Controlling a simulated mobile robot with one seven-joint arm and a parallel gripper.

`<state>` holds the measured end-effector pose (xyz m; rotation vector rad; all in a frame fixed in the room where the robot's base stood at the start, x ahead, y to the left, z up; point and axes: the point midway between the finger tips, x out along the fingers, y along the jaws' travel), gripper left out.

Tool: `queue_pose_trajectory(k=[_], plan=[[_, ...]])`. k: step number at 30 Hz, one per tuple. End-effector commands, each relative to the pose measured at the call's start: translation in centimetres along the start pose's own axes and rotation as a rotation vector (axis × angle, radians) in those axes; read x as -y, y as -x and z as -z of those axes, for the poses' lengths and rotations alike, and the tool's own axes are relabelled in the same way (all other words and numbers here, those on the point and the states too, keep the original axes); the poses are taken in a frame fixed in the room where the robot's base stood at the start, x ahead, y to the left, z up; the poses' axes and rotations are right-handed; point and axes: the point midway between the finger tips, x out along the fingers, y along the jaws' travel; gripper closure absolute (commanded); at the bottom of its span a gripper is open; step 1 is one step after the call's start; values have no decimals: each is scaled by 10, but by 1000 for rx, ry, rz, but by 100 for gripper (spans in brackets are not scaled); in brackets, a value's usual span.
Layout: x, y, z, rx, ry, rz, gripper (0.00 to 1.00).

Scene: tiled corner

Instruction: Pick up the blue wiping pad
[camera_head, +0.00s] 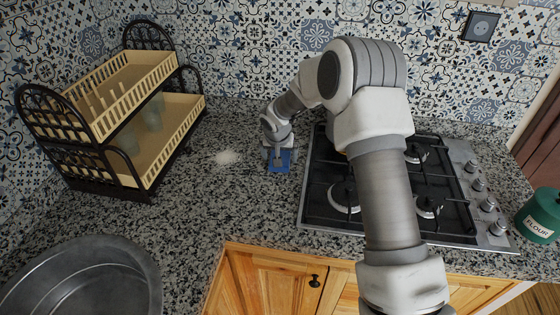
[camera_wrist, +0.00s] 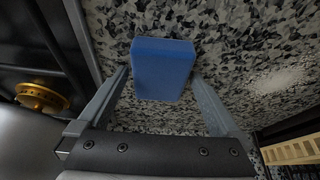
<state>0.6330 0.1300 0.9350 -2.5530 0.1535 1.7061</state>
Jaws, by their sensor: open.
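The blue wiping pad (camera_head: 284,167) lies on the speckled granite counter, just left of the stove. It is a plain blue block in the wrist view (camera_wrist: 163,68). My gripper (camera_head: 279,152) is over the pad in the head view and hides part of it. In the wrist view my gripper (camera_wrist: 160,80) is open, with one finger to each side of the pad's near part. The pad's far part reaches past the fingertips. I cannot tell whether either finger touches it.
A black gas stove (camera_head: 318,200) is close on the right of the pad. A pile of white grains (camera_head: 226,157) lies to its left. A two-tier dish rack (camera_head: 128,170) stands farther left, and a metal basin (camera_head: 85,250) is at front left. A green flour canister (camera_head: 541,212) is far right.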

Motion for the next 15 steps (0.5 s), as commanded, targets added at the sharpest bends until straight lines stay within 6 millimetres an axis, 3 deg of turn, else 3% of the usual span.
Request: queue_pose_trajectory(k=[9, 15], plan=[[0, 0, 0, 0, 0, 0, 0], [0, 0, 0, 0, 0, 0, 34]])
